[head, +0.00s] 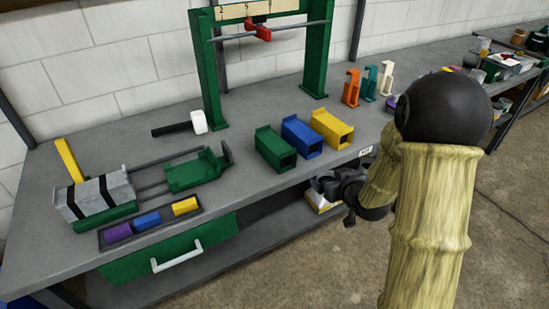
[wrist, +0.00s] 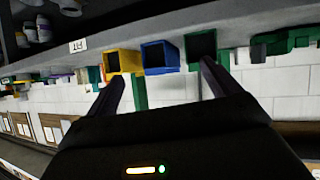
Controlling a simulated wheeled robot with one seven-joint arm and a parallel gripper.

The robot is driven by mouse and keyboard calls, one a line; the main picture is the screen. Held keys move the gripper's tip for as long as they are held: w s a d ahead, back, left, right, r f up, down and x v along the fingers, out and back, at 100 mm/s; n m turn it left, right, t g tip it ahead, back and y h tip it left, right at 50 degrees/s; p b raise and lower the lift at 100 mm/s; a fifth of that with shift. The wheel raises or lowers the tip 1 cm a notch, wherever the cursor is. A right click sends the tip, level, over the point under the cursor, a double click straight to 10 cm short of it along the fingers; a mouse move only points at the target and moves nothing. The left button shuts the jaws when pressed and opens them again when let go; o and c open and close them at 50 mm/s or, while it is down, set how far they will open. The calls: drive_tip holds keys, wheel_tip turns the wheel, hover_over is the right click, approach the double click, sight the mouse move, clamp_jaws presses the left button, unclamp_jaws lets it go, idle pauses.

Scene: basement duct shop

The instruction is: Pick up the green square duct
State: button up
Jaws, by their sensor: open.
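The green square duct (head: 273,148) is a hollow box with an open front end. It stands on the grey bench at the left of a row of three. In the wrist view, which looks upside down, the green duct (wrist: 203,48) is at the row's right, near one fingertip. My gripper (head: 325,187) is at the bench's front edge, to the right of and nearer than the green duct. In the wrist view my gripper (wrist: 160,72) is open with nothing between its fingers. It appears apart from the ducts.
A blue duct (head: 301,137) and a yellow duct (head: 332,129) stand right of the green one. A green press frame (head: 208,75) rises behind. A white-headed mallet (head: 198,122), a green vise-like slide (head: 190,173) and a tray of coloured blocks (head: 164,228) are left. Orange, teal and cream brackets (head: 369,84) stand right.

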sight(288, 161)
drive_tip(key=w+a+f+n+t+y+b, duration=0.1)
drive_tip(key=a+f+n+t+y+b, duration=0.1)
drive_tip(key=a+f+y+b, duration=0.2)
drive_tip(key=a+f+y, duration=0.1)
drive_tip(key=y, duration=0.2)
drive_tip(key=shift+w+a+n+t, duration=0.3)
drive_tip(key=shift+w+a+t, duration=0.05)
drive_tip(key=shift+w+t, duration=0.05)
drive_tip(key=p+x, duration=0.2)
drive_tip(key=x, duration=1)
drive_tip(key=shift+w, duration=0.15)
drive_tip(key=shift+a, duration=0.1)
drive_tip(key=shift+p+x, duration=0.85)
drive_tip(key=shift+x, duration=1.75)
drive_tip(key=shift+c, duration=0.4)
